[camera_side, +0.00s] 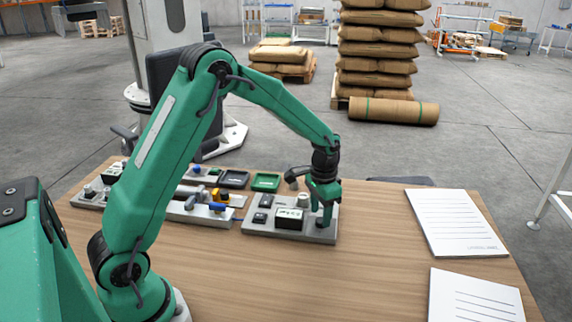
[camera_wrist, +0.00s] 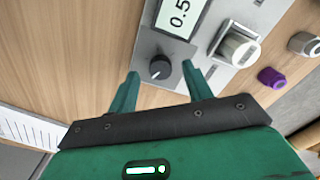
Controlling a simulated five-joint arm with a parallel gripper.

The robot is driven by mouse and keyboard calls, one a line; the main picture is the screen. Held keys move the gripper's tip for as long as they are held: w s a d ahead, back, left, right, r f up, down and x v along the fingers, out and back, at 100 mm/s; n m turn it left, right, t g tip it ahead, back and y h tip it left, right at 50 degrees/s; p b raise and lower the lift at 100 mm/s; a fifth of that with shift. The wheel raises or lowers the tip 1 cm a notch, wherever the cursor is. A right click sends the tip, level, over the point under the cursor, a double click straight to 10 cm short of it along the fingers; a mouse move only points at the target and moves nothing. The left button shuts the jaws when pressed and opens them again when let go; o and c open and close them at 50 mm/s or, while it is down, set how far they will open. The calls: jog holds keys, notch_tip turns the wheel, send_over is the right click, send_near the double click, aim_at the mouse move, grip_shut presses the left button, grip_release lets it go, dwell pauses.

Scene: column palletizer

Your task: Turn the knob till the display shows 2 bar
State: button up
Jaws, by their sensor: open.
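The black round knob (camera_wrist: 160,68) has a pale pointer mark and sits on a grey panel (camera_wrist: 150,45). The display (camera_wrist: 176,16) beside it reads 0.5 in the wrist view; the rest of its face is cut off by the frame edge. My gripper (camera_wrist: 160,72) is open, with one finger on each side of the knob and visible gaps between. In the side view my gripper (camera_side: 325,204) points down at the right end of the panel (camera_side: 268,231), where it hides the knob. The display housing (camera_side: 289,218) stands left of it, its reading too small to tell.
A white block-like control (camera_wrist: 237,47), a grey knob (camera_wrist: 303,43) and a purple knob (camera_wrist: 271,77) lie right of the panel knob in the wrist view. Green (camera_side: 266,182) and black (camera_side: 234,179) trays stand behind. Papers (camera_side: 455,222) lie at right; bare wood is in front.

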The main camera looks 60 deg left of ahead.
aim_at(319, 221)
notch_tip(319, 221, up, 6)
jog(key=shift+f, duration=0.1)
dwell(0.5)
jog(key=s+d+r+n+t, duration=0.1)
jog(key=s+d+r+t, duration=0.15)
jog(key=s+r, duration=0.85)
jog(key=s+r+n+t, duration=0.1)
jog(key=s+r+t, duration=0.2)
jog(key=s, duration=1.1)
jog(key=shift+d, duration=0.45)
dwell(0.8)
